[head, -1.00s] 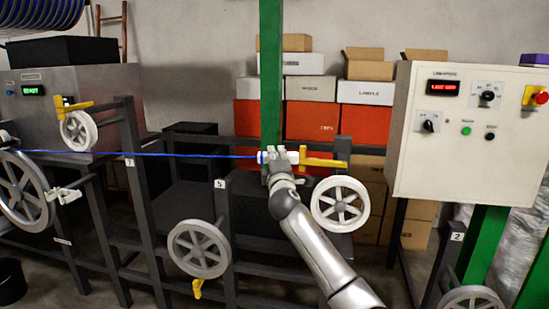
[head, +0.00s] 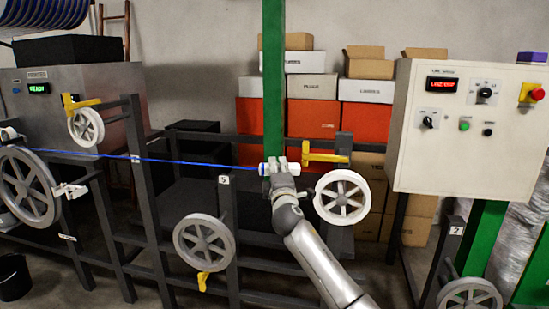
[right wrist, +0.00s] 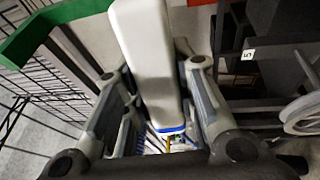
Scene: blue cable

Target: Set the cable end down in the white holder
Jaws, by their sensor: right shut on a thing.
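The blue cable (head: 185,163) runs taut from the far left of the head view to a white cable end (head: 264,169). My right gripper (head: 278,168) is shut on this cable end and holds it level in front of the green post. In the right wrist view, the white cable end (right wrist: 147,60) lies between the fingers of the right gripper (right wrist: 155,120), with a blue band at its lower tip. A small whitish bracket (head: 70,190) sits by the large left wheel; I cannot tell whether it is the white holder. My left gripper is not in view.
A yellow bracket (head: 323,158) and a spoked wheel (head: 342,197) are just right of my right gripper. The green post (head: 272,80) and dark frame rails are close around it. A control panel (head: 465,130) stands at the right; boxes (head: 313,115) are stacked behind.

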